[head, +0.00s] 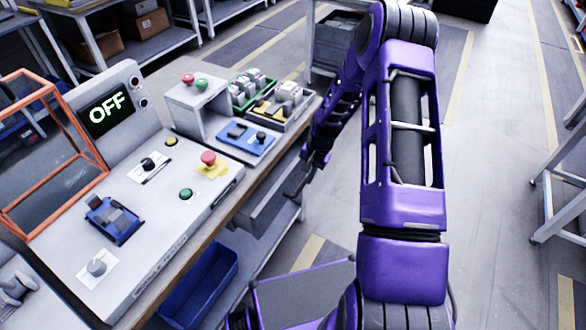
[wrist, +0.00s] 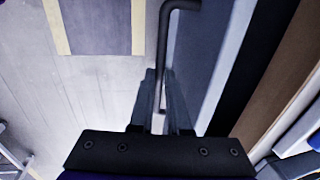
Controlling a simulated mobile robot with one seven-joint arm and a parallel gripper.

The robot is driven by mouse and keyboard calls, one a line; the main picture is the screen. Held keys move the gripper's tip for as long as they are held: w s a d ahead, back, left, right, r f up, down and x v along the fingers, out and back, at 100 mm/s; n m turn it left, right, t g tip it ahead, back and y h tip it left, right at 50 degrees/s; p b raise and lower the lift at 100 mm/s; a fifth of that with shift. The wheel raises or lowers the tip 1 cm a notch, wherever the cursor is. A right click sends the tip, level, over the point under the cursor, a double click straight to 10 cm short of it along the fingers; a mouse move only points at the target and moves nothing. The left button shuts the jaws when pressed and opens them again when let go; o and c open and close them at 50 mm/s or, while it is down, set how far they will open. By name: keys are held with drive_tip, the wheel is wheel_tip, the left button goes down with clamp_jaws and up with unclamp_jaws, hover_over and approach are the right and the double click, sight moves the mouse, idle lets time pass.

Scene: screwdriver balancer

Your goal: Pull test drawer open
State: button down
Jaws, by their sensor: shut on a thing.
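The test drawer (head: 262,210) is a grey drawer under the wooden edge of the workbench. In the wrist view its blue-grey front (wrist: 205,60) has a pale top edge, with a dark gap between that edge and the bench. A dark bar handle (wrist: 163,45) stands off the front. My gripper (wrist: 162,118) is shut on this handle, its fingers on either side of the bar's near end. In the head view my gripper (head: 297,188) is small and dark beside the drawer front, and its grip is hard to make out there. How far the drawer is out is unclear.
On the bench stand a control panel (head: 140,215) with a screen reading OFF, an orange frame (head: 40,160) and parts bins (head: 270,100). A blue bin (head: 200,290) sits below the bench. The floor (head: 490,170) to the right is clear up to a grey rack (head: 560,190).

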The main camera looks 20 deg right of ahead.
drive_tip(key=s+d, duration=1.8)
drive_tip(key=c, duration=1.2)
unclamp_jaws()
drive_tip(key=shift+o, duration=0.2)
wheel_tip(320, 180, up, 17)
drive_tip(key=s+d+p, duration=0.1)
drive_tip(key=s+d, duration=0.1)
drive_tip(key=shift+d+p, duration=0.15)
drive_tip(key=shift+p, duration=0.15)
drive_tip(key=shift+s+r, duration=0.1)
